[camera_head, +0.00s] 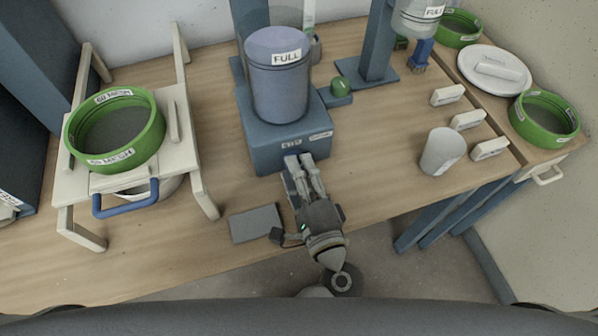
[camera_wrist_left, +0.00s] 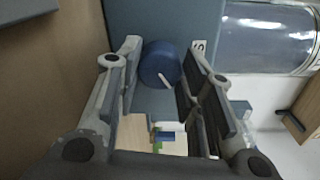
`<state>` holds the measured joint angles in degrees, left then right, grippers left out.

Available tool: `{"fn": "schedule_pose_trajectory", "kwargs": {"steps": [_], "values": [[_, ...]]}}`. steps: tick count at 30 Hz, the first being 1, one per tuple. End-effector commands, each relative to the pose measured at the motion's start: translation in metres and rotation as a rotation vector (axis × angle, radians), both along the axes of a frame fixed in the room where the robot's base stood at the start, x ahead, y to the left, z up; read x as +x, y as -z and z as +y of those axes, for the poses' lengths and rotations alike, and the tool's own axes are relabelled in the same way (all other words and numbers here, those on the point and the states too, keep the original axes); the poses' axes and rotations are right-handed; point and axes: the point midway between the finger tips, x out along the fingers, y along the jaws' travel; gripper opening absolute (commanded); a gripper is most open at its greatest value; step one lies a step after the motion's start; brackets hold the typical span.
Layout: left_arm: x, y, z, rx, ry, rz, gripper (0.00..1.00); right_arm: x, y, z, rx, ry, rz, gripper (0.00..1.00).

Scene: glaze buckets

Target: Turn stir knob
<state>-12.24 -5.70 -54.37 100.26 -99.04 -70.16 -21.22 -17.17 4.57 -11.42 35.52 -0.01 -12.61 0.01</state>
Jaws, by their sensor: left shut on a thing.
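The stirrer base (camera_head: 264,152) is a blue-grey box on the table with small labels on its front edge. A blue-grey bucket labelled FULL (camera_head: 280,90) stands on it. My left gripper (camera_head: 299,163) reaches the front face of the base. In the left wrist view, the round dark-blue stir knob (camera_wrist_left: 160,66) with a pale pointer line sits between the fingertips, and the gripper is shut on it. In the head view the fingers hide the knob. My right gripper is not in view.
A cream stand with a green sieve (camera_head: 116,131) is on the left. A grey plate (camera_head: 255,223) lies left of the gripper. A white cup (camera_head: 442,152) and several small labelled blocks are on the right. A green button (camera_head: 340,87) sits beside the base.

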Motion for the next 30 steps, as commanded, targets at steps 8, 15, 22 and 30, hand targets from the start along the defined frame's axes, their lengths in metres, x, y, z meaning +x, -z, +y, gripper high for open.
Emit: {"fn": "schedule_pose_trajectory", "kwargs": {"steps": [8, 15, 22, 30], "values": [[0.001, -0.001, 0.001, 0.0, -0.002, -0.003, 0.42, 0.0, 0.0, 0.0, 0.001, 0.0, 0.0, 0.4], [0.0, -0.001, 0.0, 0.001, -0.001, -0.001, 0.57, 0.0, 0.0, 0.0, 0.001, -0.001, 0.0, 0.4], [-0.002, 0.0, -0.001, 0.002, 0.0, 0.001, 0.57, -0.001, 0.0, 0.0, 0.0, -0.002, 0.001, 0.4], [-0.04, 0.0, -0.014, 0.002, 0.002, 0.004, 0.57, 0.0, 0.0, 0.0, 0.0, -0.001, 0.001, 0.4]]}}
